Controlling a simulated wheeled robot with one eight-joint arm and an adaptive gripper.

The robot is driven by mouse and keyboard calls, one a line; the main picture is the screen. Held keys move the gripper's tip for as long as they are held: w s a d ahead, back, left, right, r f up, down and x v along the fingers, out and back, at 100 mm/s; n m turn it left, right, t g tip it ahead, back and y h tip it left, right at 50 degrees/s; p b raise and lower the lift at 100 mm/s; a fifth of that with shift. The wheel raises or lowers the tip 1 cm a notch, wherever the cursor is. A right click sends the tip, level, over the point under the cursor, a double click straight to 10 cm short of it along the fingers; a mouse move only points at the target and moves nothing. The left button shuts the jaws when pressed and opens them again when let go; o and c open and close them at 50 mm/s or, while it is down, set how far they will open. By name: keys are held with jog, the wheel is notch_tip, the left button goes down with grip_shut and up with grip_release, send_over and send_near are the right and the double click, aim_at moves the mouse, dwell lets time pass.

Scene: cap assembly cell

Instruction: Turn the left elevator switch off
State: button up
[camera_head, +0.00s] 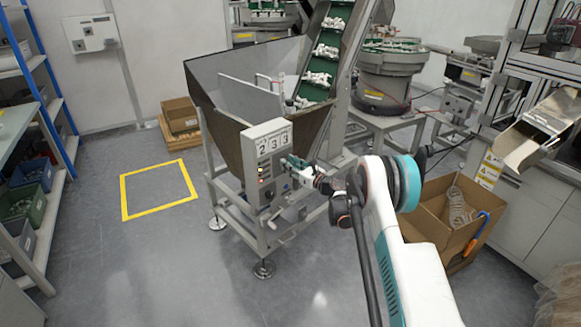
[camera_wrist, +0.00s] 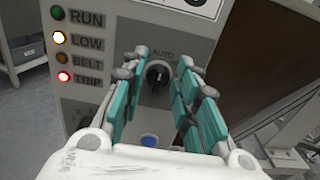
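The elevator's control panel (camera_head: 268,165) is a grey box on the front of the hopper, with "233" on its top. In the wrist view the switch (camera_wrist: 158,74) is a round black knob under the word AUTO. Its pointer looks roughly upright; I cannot read its other labels. My gripper (camera_wrist: 163,68) is open, with its teal fingers on either side of the knob. I cannot tell whether they touch it. In the head view my gripper (camera_head: 290,164) is at the panel's right side and hides part of it.
On the panel the LOW lamp (camera_wrist: 59,37) glows yellow-white and the TRIP lamp (camera_wrist: 64,76) glows red; RUN and BELT look dim. A blue button (camera_wrist: 149,140) sits below the knob. A cardboard box (camera_head: 425,222) stands right of my arm.

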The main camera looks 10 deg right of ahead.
grip_shut()
jog(key=shift+n, duration=0.4)
jog(key=shift+s+a+f+n, duration=0.1)
jog(key=shift+n, duration=1.25)
jog(key=shift+s+a+f+n, duration=0.1)
jog(key=shift+a+n, duration=0.05)
jog(key=shift+n, duration=1.25)
jog(key=shift+s+a+n, duration=0.1)
jog(key=shift+n, duration=1.25)
grip_release()
